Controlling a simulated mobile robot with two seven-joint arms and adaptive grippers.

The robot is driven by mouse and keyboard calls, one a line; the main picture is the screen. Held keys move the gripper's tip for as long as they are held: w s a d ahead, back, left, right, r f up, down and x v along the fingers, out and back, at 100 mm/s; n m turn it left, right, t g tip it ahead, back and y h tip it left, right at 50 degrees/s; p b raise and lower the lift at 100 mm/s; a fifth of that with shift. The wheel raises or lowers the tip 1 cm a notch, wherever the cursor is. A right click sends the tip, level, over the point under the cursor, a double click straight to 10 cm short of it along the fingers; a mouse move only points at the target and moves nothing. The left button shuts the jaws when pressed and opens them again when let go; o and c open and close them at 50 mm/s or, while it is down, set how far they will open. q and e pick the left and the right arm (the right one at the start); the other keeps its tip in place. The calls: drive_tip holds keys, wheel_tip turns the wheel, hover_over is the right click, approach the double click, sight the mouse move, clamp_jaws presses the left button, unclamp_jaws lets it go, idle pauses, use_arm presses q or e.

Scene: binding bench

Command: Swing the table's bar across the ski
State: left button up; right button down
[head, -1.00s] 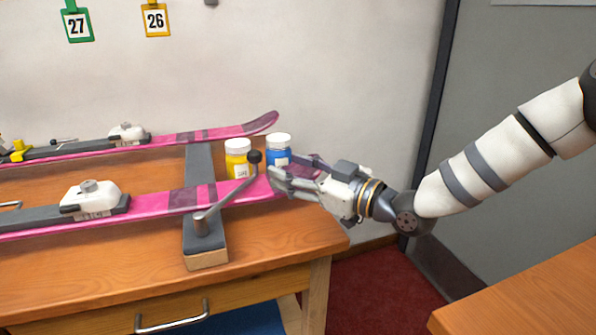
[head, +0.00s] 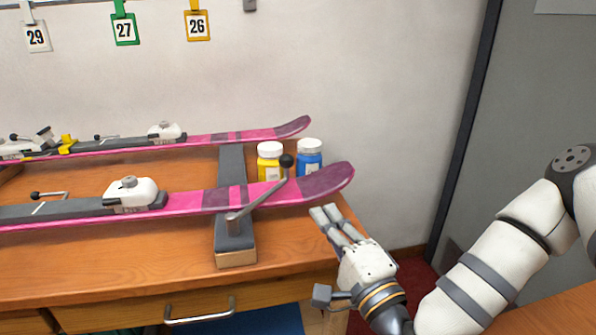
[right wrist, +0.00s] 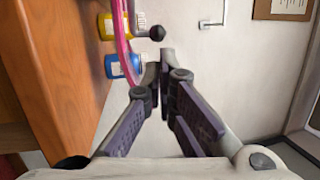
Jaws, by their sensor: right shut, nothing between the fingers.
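The bar (head: 262,199) is a thin grey rod with a black ball knob (head: 286,160). It pivots at the front of a padded grey table support (head: 234,243) and slants up and right over the near pink ski (head: 205,201) in the picture. I cannot tell whether it touches the ski. The knob also shows in the right wrist view (right wrist: 157,33), beyond the fingers. My right gripper (head: 325,213) is shut and empty, at the table's right edge, below the ski's upturned tip and apart from the bar. My left gripper is not in view.
A yellow jar (head: 270,164) and a blue jar (head: 309,160) stand just behind the near ski, close to the knob. A second pink ski (head: 210,138) lies farther back. The room right of the wooden table (head: 150,262) is open, up to the grey panel.

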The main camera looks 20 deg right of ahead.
sight(288, 165)
drive_tip(key=x, duration=1.3)
drive_tip(key=shift+w+r, duration=0.1)
drive_tip(key=shift+w, duration=0.05)
drive_tip(key=shift+w+a, duration=0.15)
drive_tip(key=shift+w, duration=0.15)
drive_tip(key=w+a, duration=0.1)
drive_tip(key=w+b, duration=0.1)
drive_tip(key=w+a+b, duration=0.1)
drive_tip(key=shift+w+a+f, duration=0.35)
drive_tip(key=shift+w+a+r, duration=0.3)
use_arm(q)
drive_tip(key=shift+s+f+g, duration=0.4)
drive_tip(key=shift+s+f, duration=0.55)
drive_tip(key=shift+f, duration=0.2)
